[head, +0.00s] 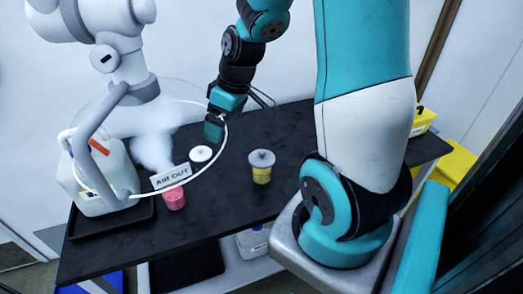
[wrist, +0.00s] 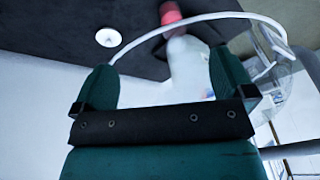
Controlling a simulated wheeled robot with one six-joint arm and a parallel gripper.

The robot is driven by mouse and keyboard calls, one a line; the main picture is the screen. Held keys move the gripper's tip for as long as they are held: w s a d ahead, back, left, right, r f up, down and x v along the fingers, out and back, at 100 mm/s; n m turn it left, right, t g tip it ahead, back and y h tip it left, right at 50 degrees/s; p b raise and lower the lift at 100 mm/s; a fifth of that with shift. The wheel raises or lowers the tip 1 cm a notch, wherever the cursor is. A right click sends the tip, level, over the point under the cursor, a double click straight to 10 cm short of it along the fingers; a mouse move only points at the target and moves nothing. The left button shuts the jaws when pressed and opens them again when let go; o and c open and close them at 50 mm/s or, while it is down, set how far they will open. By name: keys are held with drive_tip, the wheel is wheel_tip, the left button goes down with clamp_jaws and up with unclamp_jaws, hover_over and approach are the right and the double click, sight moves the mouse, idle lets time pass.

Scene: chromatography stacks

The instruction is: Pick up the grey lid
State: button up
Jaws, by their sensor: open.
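A pale round lid with a small grey knob (head: 201,154) lies on the black table top, just below my gripper in the head view. It also shows in the wrist view as a white disc (wrist: 108,37). A yellow jar (head: 262,175) to the right wears a grey lid (head: 262,157). A pink jar (head: 174,199) stands nearer the front, and its pink top also shows in the wrist view (wrist: 171,12). My gripper (head: 213,132) is above the table behind the pale lid. Its two fingers are apart and empty in the wrist view (wrist: 161,65).
A white tube loop (head: 224,135) runs close beside my gripper. An "AIR OUT" sign (head: 171,176) and white vapour (head: 152,146) are by the pink jar. A large canister (head: 100,182) sits in a tray at left. The table right of the yellow jar is partly hidden by my arm.

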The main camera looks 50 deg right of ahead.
drive_tip(key=s+d+f, duration=0.1)
drive_tip(key=d+f, duration=0.2)
drive_tip(key=d, duration=0.8)
drive_tip(key=t+p, duration=0.1)
approach(263, 151)
drive_tip(key=shift+n, duration=0.5)
drive_tip(key=p+x, duration=0.2)
drive_tip(key=x, duration=0.3)
drive_tip(key=shift+p, duration=0.3)
drive_tip(key=shift+p+x, duration=1.2)
drive_tip(key=shift+x, duration=1.9)
drive_tip(key=c, duration=0.6)
drive_tip(key=shift+o, duration=0.2)
